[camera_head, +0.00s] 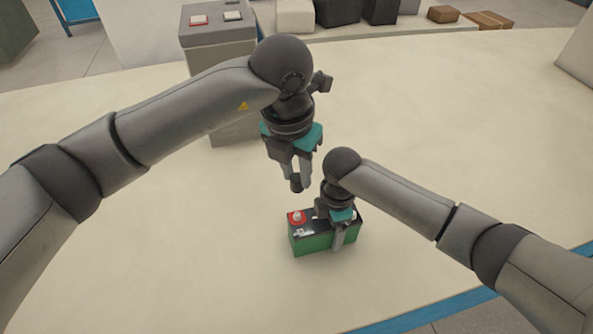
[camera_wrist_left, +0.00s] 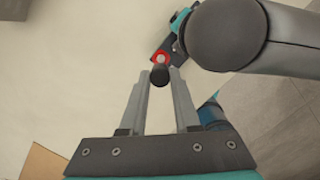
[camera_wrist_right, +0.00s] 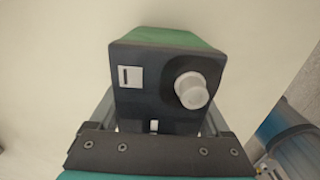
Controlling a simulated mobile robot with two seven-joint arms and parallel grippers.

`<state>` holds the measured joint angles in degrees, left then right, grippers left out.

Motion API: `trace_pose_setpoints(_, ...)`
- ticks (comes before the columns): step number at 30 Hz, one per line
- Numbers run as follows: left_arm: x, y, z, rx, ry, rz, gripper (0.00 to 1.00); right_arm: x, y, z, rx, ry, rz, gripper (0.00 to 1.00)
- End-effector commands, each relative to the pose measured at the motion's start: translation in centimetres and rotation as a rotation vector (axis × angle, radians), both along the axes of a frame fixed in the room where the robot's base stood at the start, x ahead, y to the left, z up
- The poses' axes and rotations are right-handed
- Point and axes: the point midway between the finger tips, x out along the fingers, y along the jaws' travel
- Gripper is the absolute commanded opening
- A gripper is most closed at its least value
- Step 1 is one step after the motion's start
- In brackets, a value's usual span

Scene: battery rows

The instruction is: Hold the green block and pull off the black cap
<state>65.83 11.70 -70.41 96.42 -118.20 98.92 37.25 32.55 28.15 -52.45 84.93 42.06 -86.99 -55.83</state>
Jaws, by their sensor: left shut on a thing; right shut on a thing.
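The green block (camera_head: 312,243), a battery with a black top, stands upright on the table. Its left post is bare and pale inside a red ring (camera_head: 297,217). My right gripper (camera_head: 341,230) is shut across the block's right part; in the right wrist view the block (camera_wrist_right: 165,62) sits between the fingers. My left gripper (camera_head: 297,184) is shut on the black cap (camera_head: 296,183), above and apart from the post. The cap (camera_wrist_left: 159,75) also shows between the fingertips in the left wrist view, with the red ring (camera_wrist_left: 161,58) beyond it.
Several dark and pale boxes (camera_head: 338,12) line the back edge. The pale table (camera_head: 440,120) is clear around the block, and its blue front edge (camera_head: 440,310) lies at lower right.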

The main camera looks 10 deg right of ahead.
Motion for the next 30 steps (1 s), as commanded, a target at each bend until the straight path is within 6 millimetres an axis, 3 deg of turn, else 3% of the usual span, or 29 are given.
trace_pose_setpoints(4,0.0,-0.01,-0.02,0.0,0.0,0.0,0.0,0.15,-0.01,0.15,0.0,-0.004,-0.001,0.0)
trace_pose_setpoints(30,0.02,0.0,0.82,0.0,-0.001,0.0,0.0,0.15,0.0,0.15,0.0,-0.004,-0.001,0.0)
